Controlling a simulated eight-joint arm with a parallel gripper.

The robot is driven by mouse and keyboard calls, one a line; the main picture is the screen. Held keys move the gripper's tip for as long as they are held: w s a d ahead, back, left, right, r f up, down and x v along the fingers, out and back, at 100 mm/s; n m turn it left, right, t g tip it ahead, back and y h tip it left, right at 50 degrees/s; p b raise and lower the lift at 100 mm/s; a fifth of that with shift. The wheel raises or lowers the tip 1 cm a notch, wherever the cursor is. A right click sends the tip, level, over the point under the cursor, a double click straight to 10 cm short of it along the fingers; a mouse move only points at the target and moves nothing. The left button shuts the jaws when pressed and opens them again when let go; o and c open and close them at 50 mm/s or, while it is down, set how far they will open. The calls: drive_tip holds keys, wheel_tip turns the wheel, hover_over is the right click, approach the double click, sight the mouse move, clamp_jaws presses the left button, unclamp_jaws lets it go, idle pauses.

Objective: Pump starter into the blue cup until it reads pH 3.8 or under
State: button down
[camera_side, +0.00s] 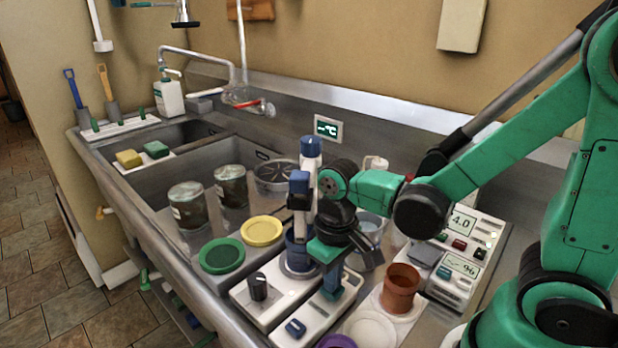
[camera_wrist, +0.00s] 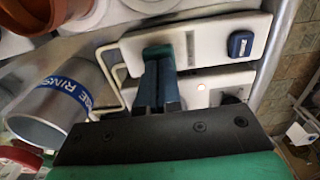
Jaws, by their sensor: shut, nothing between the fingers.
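The dark blue cup (camera_side: 299,254) stands upright on a white base below a blue-topped upright device (camera_side: 311,148); its contents are hidden. My gripper (camera_side: 332,290) is shut and empty, its blue fingers pointing down at a white unit (camera_side: 350,285) just right of the cup. In the wrist view my fingertips (camera_wrist: 165,62) are together beside a green pad (camera_wrist: 155,49) on that unit; I cannot tell whether they touch it. A blue knob (camera_side: 295,328) is at the unit's front. A display (camera_side: 462,222) reads what looks like 4.0.
A steel rinse cup (camera_wrist: 58,100) stands close to my gripper. A terracotta cup (camera_side: 401,288) is to the right. A green lid (camera_side: 222,254), a yellow lid (camera_side: 262,230) and two jars (camera_side: 188,206) lie left. A black knob (camera_side: 258,286) sticks up left of the unit.

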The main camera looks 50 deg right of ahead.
drive_tip(key=shift+r, duration=3.55)
drive_tip(key=shift+w+d+r+t, duration=0.15)
drive_tip(key=shift+d+t, duration=0.1)
drive_tip(key=shift+t, duration=0.3)
drive_tip(key=shift+w+d+r+t, duration=0.1)
drive_tip(key=shift+d+t, duration=0.15)
drive_tip(key=shift+t, duration=0.3)
drive_tip(key=t, duration=0.1)
drive_tip(key=w+d+r+t, duration=0.1)
drive_tip(key=t, duration=0.1)
drive_tip(key=d+t, duration=0.1)
drive_tip(key=t, duration=0.1)
drive_tip(key=shift+w+r, duration=0.3)
